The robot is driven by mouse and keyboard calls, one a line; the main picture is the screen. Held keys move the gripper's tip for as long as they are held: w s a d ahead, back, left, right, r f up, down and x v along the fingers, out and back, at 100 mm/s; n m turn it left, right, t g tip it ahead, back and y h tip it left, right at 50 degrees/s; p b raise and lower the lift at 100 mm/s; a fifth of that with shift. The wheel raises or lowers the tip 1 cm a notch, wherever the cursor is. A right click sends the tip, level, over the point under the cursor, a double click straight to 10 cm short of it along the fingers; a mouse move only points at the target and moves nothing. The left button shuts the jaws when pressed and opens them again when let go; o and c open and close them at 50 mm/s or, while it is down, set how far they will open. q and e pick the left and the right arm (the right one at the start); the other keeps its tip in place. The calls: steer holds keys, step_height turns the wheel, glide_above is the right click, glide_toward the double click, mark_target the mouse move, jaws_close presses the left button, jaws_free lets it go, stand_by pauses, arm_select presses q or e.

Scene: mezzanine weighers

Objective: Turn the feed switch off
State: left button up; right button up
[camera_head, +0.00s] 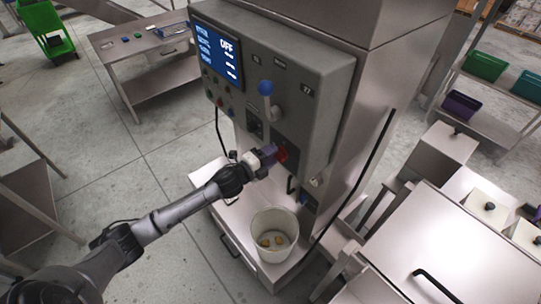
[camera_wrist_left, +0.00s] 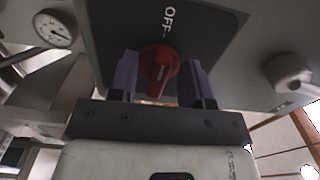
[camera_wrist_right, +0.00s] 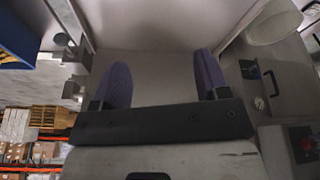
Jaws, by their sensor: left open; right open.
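The feed switch is a red rotary knob (camera_wrist_left: 158,68) on a dark plate of the grey control box, with the label "OFF" (camera_wrist_left: 168,18) above it in the left wrist view. A short white mark on the knob runs nearly up and down in that view. In the head view the red knob (camera_head: 283,155) is partly hidden by my left gripper (camera_head: 268,152). The left gripper's purple fingers stand open, one on each side of the knob; I cannot tell whether they touch it. The box's screen (camera_head: 218,52) shows "OFF". My right gripper (camera_wrist_right: 162,65) is open and empty.
A white bucket (camera_head: 262,248) holding a few yellowish pieces stands below the box. A blue-tipped lever (camera_head: 267,92) and small buttons sit on the box front. A gauge (camera_wrist_left: 52,28) is beside the switch plate. Metal worktops (camera_head: 465,255) fill the right side.

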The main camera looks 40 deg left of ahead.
arm_select(q)
steer(key=s+a+b, duration=0.2)
steer(key=s+b, duration=0.1)
steer(key=s, duration=1)
steer(key=shift+s, duration=0.3)
stand_by(0.3)
